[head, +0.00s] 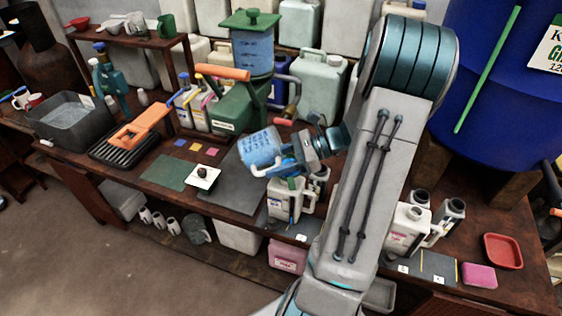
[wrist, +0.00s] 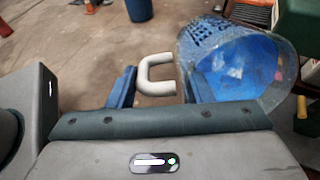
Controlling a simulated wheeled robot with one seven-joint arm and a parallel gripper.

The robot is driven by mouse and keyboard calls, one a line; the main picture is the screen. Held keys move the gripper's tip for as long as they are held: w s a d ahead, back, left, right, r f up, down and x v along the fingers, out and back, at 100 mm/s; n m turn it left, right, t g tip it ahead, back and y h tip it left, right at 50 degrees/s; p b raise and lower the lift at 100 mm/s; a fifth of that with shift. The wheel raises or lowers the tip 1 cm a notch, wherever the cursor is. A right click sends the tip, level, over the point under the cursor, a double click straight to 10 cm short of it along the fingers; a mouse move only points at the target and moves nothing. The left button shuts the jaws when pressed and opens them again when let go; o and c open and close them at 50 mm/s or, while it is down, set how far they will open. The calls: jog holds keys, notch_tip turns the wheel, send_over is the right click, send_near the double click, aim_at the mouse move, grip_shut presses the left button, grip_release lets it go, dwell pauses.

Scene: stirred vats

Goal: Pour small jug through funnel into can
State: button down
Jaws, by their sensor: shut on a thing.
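The small jug (head: 258,149) is a clear blue-tinted vessel with dark markings, tilted in the air left of my gripper (head: 287,163). In the wrist view the jug (wrist: 236,62) lies at the right with blue inside, and its pale handle (wrist: 155,74) shows by the fingers of my gripper (wrist: 160,90). My gripper is shut on the jug, seemingly at the handle. A pale can (head: 287,204) stands upright just below, with a green piece (head: 293,183) at its top. I cannot tell whether that piece is the funnel, and the arm hides part of this area.
A green dispenser (head: 240,104) with a blue tank and orange lever stands behind the jug. Pale canisters (head: 320,84) line the back. A grey basin (head: 70,118) is at the left. More pale cans (head: 405,230) and a red tray (head: 502,251) lie right of my arm.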

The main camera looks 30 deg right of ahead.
jog(key=h, duration=0.1)
jog(key=a+r+g+h+p, duration=0.1)
jog(key=h, duration=0.1)
jog(key=r+h+p, duration=0.1)
jog(key=shift+w+a+r+g+h, duration=0.25)
jog(key=shift+w+a+g+h, duration=0.05)
jog(key=shift+g, duration=0.1)
jog(key=shift+a+h+p, duration=0.1)
jog(key=shift+h+p, duration=0.2)
jog(key=shift+p, duration=0.05)
jog(key=shift+d+r+g+h+p, duration=0.1)
jog(key=shift+g+h+p, duration=0.45)
jog(key=shift+h+p, duration=0.6)
jog(key=shift+d+f+g+h+p, duration=0.1)
jog(key=shift+g+h+p, duration=0.6)
jog(key=shift+h, duration=0.75)
jog(key=shift+d+r+g+h+p, duration=0.1)
jog(key=shift+g+h+p, duration=0.35)
jog(key=shift+h+p, duration=0.7)
